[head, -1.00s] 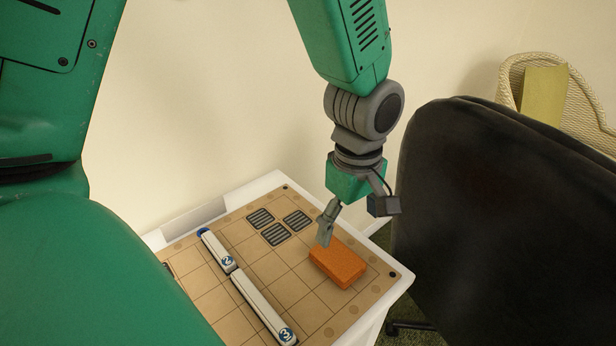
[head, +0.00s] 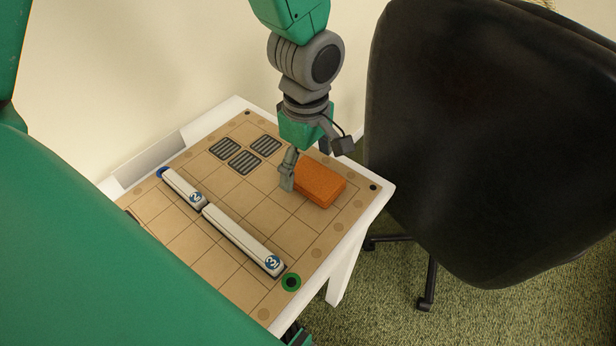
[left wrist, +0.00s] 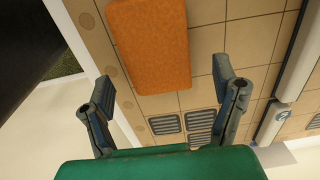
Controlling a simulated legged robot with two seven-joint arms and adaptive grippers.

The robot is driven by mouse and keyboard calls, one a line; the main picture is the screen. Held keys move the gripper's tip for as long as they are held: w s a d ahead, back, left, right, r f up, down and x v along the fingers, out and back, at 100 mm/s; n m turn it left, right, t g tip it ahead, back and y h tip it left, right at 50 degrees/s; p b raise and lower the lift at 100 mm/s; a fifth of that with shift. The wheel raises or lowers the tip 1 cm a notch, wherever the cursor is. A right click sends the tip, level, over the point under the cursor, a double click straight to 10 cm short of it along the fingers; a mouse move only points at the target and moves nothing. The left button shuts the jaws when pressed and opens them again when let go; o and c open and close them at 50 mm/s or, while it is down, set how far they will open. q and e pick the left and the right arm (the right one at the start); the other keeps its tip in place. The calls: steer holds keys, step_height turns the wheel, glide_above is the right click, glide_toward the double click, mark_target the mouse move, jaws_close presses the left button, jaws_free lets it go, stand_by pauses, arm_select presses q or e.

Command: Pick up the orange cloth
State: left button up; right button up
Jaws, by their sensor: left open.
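The orange cloth (head: 322,182) is a thick, folded rectangular block lying flat on the tan gridded board near the table's right corner. It also shows in the left wrist view (left wrist: 150,45), at the top. My left gripper (head: 288,180) points down at the cloth's left end, in the head view. In the left wrist view its two fingers (left wrist: 163,78) are spread wide, with the near end of the cloth ahead of the gap between them. Nothing is held. I cannot tell whether a finger touches the cloth.
The gridded board (head: 185,225) covers the white table (head: 340,255). Two long white numbered bars (head: 240,240) lie left of the cloth. Several dark slotted squares (head: 245,162) are behind it. A black chair (head: 480,140) stands close on the right. A wall is behind.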

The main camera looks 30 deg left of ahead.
mark_target(317, 177)
arm_select(q)
steer(key=shift+d+f, duration=0.3)
steer(key=shift+f, duration=0.3)
steer(key=shift+d+f, duration=0.3)
steer(key=shift+f, duration=0.3)
steer(key=shift+d+r, duration=0.15)
steer(key=shift+d, duration=0.9)
steer(key=shift+a, duration=0.5)
steer(key=c, duration=1.1)
steer(key=shift+a, duration=0.4)
steer(key=shift+c, duration=0.8)
steer(key=shift+s+a+f, duration=0.1)
steer(key=shift+a+f, duration=0.1)
steer(key=shift+a, duration=0.05)
steer(key=shift+d, duration=0.1)
arm_select(e)
steer(key=shift+d+f, duration=0.4)
steer(key=shift+f, duration=0.2)
